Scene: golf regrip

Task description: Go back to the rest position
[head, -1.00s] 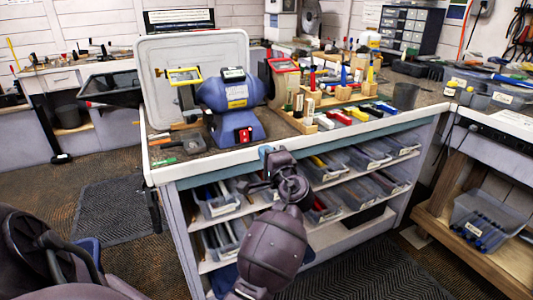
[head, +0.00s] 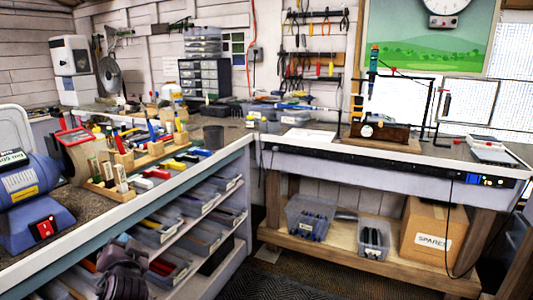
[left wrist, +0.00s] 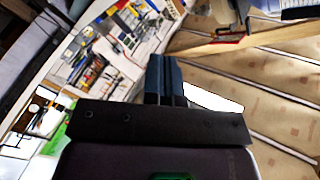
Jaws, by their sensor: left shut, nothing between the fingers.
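My left gripper (left wrist: 166,82) shows in the left wrist view as two blue fingers pressed together, with nothing between them. The fingers point towards a wall and a cluttered surface, and touch nothing that I can make out. In the head view, a dark part of my left arm (head: 122,278) shows at the bottom left, in front of the bench drawers. The fingertips cannot be made out there. My right gripper is in neither view.
A blue bench grinder (head: 30,195) stands on the bench at the left. A wooden rack (head: 135,160) with tools stands beside it. Open bins (head: 190,200) fill the shelves below. A second bench (head: 400,165) carries a clamp fixture (head: 380,130). Dark floor mat (head: 320,270) lies clear between.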

